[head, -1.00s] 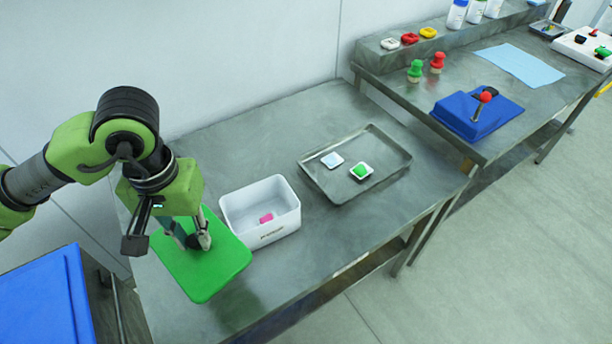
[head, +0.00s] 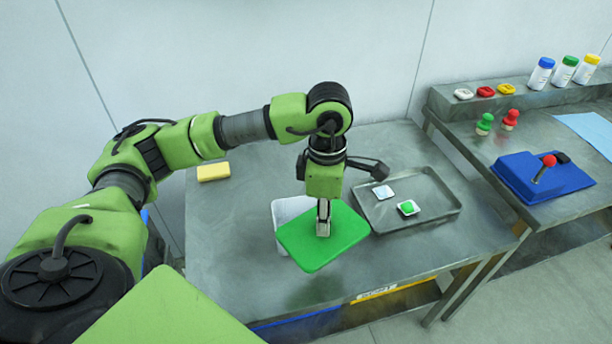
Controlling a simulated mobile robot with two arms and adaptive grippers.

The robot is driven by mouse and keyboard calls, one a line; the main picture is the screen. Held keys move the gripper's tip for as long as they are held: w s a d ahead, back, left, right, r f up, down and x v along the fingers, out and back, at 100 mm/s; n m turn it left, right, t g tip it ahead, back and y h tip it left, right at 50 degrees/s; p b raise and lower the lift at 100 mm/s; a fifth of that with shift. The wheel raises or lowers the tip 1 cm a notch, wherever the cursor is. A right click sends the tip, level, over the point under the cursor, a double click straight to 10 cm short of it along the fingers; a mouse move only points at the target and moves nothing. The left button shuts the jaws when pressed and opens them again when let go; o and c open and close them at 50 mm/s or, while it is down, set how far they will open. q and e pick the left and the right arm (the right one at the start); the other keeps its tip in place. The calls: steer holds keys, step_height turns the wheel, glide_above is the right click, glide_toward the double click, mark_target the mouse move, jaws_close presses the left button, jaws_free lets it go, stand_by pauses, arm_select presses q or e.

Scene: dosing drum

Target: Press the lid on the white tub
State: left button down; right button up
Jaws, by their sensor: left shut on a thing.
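The white tub (head: 284,211) stands on the steel table, mostly hidden behind the green lid and my gripper. The green lid (head: 337,248) is a flat board held over the front of the tub, tilted in the picture. My left gripper (head: 323,230) points down and is shut on the lid near its middle. I cannot tell whether the lid touches the tub's rim. My right gripper is not in view.
A steel tray (head: 437,213) with a white piece (head: 383,192) and a green-centred piece (head: 408,208) lies right of the lid. A yellow sponge (head: 213,171) lies at the back left. A blue lever box (head: 545,178) stands on the right table. The table's left part is clear.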

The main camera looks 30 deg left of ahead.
arm_select(q)
steer(key=n, duration=0.2)
steer(key=shift+w+a+r+n, duration=0.1)
steer(key=shift+w+a+n, duration=0.2)
steer(key=shift+w+n, duration=0.1)
steer(key=w+a+n, duration=0.1)
steer(key=n, duration=0.3)
steer(key=w+a+n+p, duration=0.1)
steer(key=n, duration=0.3)
steer(key=w+a+n, duration=0.1)
steer(key=n, duration=0.3)
steer(key=shift+w+a+p, duration=0.2)
steer(key=shift+a+p, duration=0.1)
steer(key=shift+p, duration=0.05)
steer(key=w+a+f+n+p, duration=0.1)
steer(key=w+a+n, duration=0.3)
steer(key=n, duration=1.2)
step_height(320, 180, down, 6)
steer(key=a+b, duration=0.1)
steer(key=b, duration=0.2)
steer(key=shift+s+a+b, duration=0.2)
steer(key=shift+s+b, duration=0.1)
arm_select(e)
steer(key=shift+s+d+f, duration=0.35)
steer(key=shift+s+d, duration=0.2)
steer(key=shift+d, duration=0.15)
arm_select(q)
steer(key=shift+f, duration=0.3)
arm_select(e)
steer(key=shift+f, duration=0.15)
